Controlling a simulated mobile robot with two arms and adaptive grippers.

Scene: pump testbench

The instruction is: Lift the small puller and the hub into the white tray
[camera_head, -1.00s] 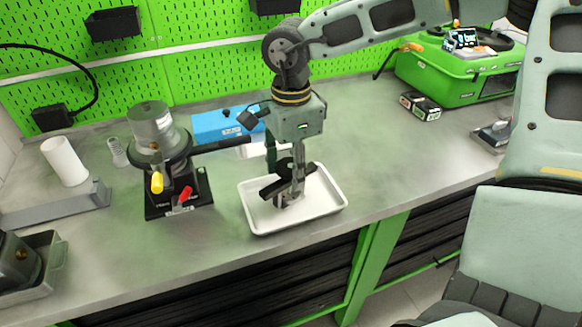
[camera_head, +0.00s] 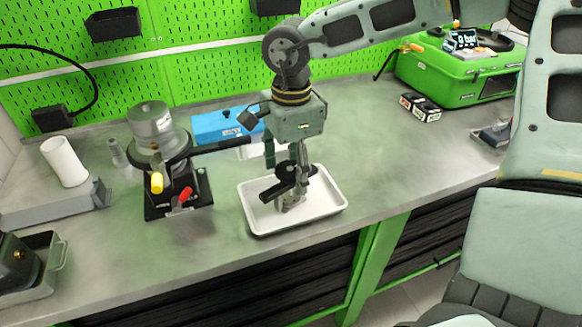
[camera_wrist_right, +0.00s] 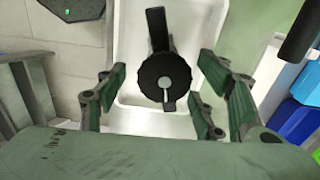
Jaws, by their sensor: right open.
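The small puller (camera_head: 285,182), with a black crossbar and round black knob, is in the white tray (camera_head: 262,229). A small grey metal part (camera_head: 291,204) shows under it; I cannot tell hub from puller legs there. My right gripper (camera_head: 288,167) points down over the tray, with its fingers open and apart. In the right wrist view the knob of the puller (camera_wrist_right: 165,77) lies between the spread fingers of the right gripper (camera_wrist_right: 164,88), with gaps on both sides. The tray (camera_wrist_right: 128,55) lies beneath. My left gripper is out of view.
Left of the tray stands a black-based fixture (camera_head: 178,190) with a grey cylinder, yellow and red handles and a black bar reaching toward my gripper. A blue box (camera_head: 215,128) is behind. A green case (camera_head: 455,80) stands back right.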

